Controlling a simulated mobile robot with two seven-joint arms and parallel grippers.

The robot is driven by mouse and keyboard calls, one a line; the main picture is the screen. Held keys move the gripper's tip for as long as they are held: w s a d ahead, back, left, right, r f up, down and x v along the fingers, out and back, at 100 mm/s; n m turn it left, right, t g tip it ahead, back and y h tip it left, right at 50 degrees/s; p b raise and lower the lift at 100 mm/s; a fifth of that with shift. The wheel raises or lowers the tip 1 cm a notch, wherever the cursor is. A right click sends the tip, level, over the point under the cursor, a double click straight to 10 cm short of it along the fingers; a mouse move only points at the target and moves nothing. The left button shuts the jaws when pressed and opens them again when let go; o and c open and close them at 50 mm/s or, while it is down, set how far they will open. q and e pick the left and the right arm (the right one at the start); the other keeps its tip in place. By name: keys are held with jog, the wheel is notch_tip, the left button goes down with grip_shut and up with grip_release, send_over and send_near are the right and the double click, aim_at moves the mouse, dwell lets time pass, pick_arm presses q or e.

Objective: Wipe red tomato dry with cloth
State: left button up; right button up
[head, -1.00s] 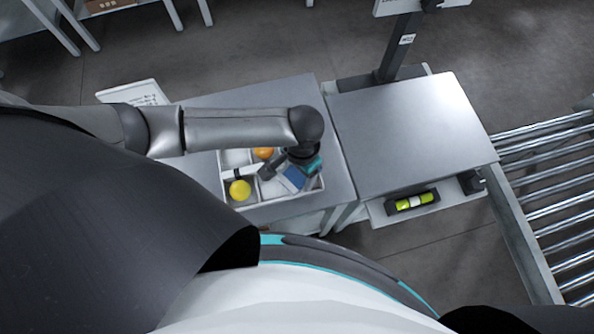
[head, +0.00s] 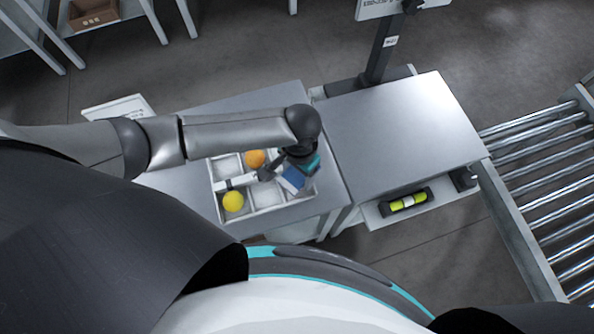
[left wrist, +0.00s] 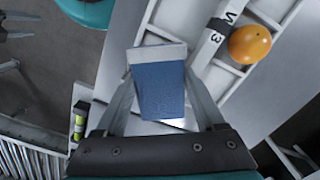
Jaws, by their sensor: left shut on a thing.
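My left gripper (head: 285,173) is shut on a blue cloth (head: 293,178), over the right part of a white divided tray (head: 262,212). In the left wrist view the cloth (left wrist: 160,92) sits between the two fingers, with a pale strip at its far edge. I see no red tomato in either view; the arm, gripper and cloth hide part of the tray.
A bare metal table (head: 405,120) stands to the right, then a roller conveyor (head: 545,170). A yellow-green item (head: 407,202) lies on a lower shelf.

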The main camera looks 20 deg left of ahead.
aim_at(288, 183)
pick_arm(q)
jog(key=shift+s+a, duration=0.1)
jog(key=shift+s, duration=0.05)
jog(key=shift+s+a+p, duration=0.25)
jog(key=shift+s+p, duration=0.25)
jog(key=shift+s+a+p, duration=0.2)
jog(key=shift+s+p, duration=0.25)
jog(key=shift+p, duration=0.05)
jog(key=shift+s+a+f, duration=0.1)
jog(key=shift+s+f, duration=0.05)
jog(key=shift+s, duration=0.1)
jog(key=shift+w+f, duration=0.1)
jog(key=shift+w, duration=0.05)
jog(key=shift+w+d, duration=0.4)
jog(key=shift+w, duration=0.3)
jog(key=shift+w+d, duration=0.15)
jog(key=shift+w, duration=0.15)
